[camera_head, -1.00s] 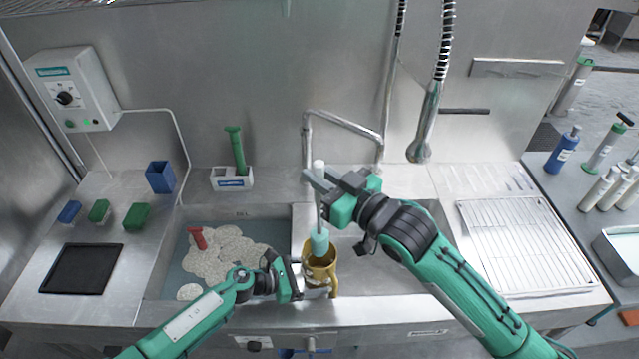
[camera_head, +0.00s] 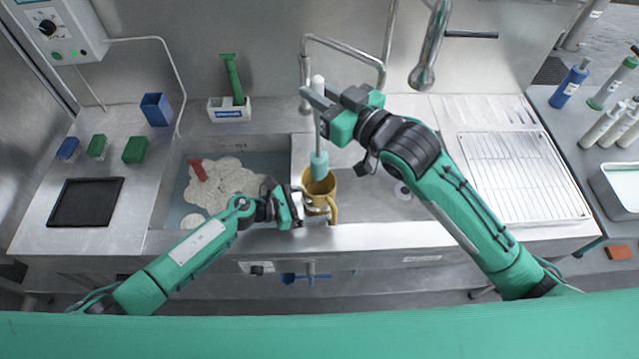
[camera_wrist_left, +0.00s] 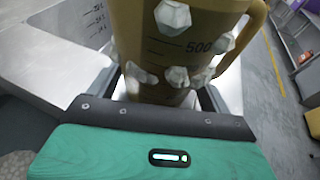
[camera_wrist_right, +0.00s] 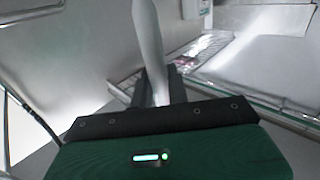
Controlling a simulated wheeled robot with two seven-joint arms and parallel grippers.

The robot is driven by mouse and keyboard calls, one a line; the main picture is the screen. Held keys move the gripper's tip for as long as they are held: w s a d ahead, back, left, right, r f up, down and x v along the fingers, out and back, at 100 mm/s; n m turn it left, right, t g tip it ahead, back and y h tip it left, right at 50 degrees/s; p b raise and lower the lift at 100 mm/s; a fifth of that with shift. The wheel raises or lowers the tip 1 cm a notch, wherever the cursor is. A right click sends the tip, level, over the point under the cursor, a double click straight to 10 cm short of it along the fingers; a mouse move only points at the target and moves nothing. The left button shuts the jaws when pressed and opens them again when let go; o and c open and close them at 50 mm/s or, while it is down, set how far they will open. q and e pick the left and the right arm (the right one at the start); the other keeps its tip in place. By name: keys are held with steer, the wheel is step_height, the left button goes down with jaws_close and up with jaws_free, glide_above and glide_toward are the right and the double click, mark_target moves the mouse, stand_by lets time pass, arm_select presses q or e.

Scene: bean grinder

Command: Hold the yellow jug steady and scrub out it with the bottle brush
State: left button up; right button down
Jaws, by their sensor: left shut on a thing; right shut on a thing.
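The yellow jug (camera_head: 331,187) is upright at the front of the sink divider, its handle on the right. My left gripper (camera_head: 299,207) is shut on the jug's left side. In the left wrist view the jug (camera_wrist_left: 160,45) fills the space between the fingers, with whitish lumps on its wall and a 500 mark. My right gripper (camera_head: 319,103) is shut on the white handle of the bottle brush (camera_head: 319,164), which hangs upright. Its light blue head overlaps the jug's mouth; I cannot tell how deep it is. The right wrist view shows the white handle (camera_wrist_right: 149,45) between the fingers.
The left basin holds water, pale round pieces (camera_head: 228,184) and a red-handled tool (camera_head: 197,169). A white holder (camera_head: 229,110) with a green brush stands behind. A faucet (camera_head: 345,48) arches over the sink. A wire rack (camera_head: 520,170) lies to the right.

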arm_select(q)
steer(key=o, duration=0.7)
steer(key=shift+a, duration=0.1)
steer(key=v, duration=1.2)
